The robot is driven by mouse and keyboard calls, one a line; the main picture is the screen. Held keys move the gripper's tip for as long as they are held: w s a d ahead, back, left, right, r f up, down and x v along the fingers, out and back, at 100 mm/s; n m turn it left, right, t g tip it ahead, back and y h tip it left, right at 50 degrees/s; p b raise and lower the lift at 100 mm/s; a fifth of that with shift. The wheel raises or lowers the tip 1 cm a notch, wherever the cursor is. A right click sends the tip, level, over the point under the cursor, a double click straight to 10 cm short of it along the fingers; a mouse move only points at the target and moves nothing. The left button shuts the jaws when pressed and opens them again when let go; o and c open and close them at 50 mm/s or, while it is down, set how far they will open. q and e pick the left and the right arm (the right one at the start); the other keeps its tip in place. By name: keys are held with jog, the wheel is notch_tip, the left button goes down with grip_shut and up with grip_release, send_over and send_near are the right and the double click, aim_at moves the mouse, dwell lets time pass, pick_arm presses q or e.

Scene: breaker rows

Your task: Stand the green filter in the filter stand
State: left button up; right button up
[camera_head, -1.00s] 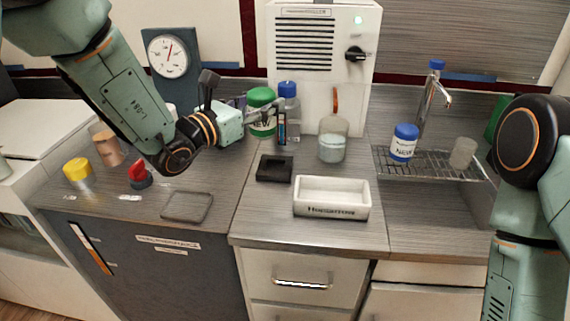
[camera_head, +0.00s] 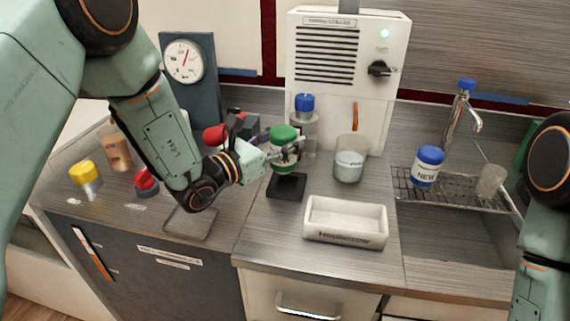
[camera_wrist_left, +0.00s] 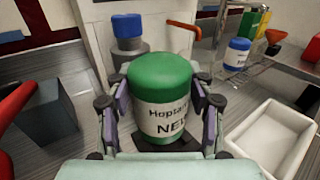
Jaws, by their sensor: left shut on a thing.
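The green filter (camera_head: 284,133), a canister with a green top and a white label reading NEW, is upright in my left gripper (camera_head: 283,152). The gripper's fingers close on both sides of it, as the left wrist view shows with the filter (camera_wrist_left: 160,85) between the pads. The filter stand (camera_head: 287,190), a black square base, is directly below the filter in the head view. A dark edge of it shows under the filter in the wrist view. I cannot tell whether the filter's bottom touches the stand. My right arm is at the right edge; its gripper is out of view.
A blue-capped container (camera_head: 304,104) stands just behind the filter, and a glass beaker (camera_head: 349,165) to its right. A white tray (camera_head: 345,238) is in front right. A blue-capped NEW jar (camera_head: 428,166) stands on the sink rack. A thin grey tray (camera_head: 190,236) lies front left.

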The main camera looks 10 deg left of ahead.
aim_at(288, 158)
pick_arm(q)
jog(key=shift+w+d+f, duration=0.15)
jog(key=shift+d+f, duration=0.25)
jog(key=shift+f, duration=0.2)
jog(key=shift+w+d+f, duration=0.1)
jog(key=shift+d+f, duration=0.3)
jog(key=shift+f, duration=0.15)
jog(key=shift+s+a+f+b, duration=0.15)
jog(key=shift+a+f, duration=0.1)
jog(key=shift+f, duration=0.3)
jog(key=shift+s+a+f+b, duration=0.1)
jog(key=shift+a+f+b, duration=0.1)
jog(key=shift+f, duration=0.35)
jog(key=shift+a+f, duration=0.15)
jog(key=shift+f, duration=0.05)
jog(key=shift+w+d, duration=0.2)
jog(key=shift+d, duration=0.15)
jog(key=o, duration=1)
jog(key=shift+d+f, duration=0.1)
jog(key=o, duration=0.4)
jog(key=shift+s+a, duration=0.15)
jog(key=shift+a, duration=0.15)
jog(key=shift+o, duration=0.2)
jog(key=shift+d, duration=0.2)
jog(key=p+v, duration=0.1)
jog(key=v, duration=1.1)
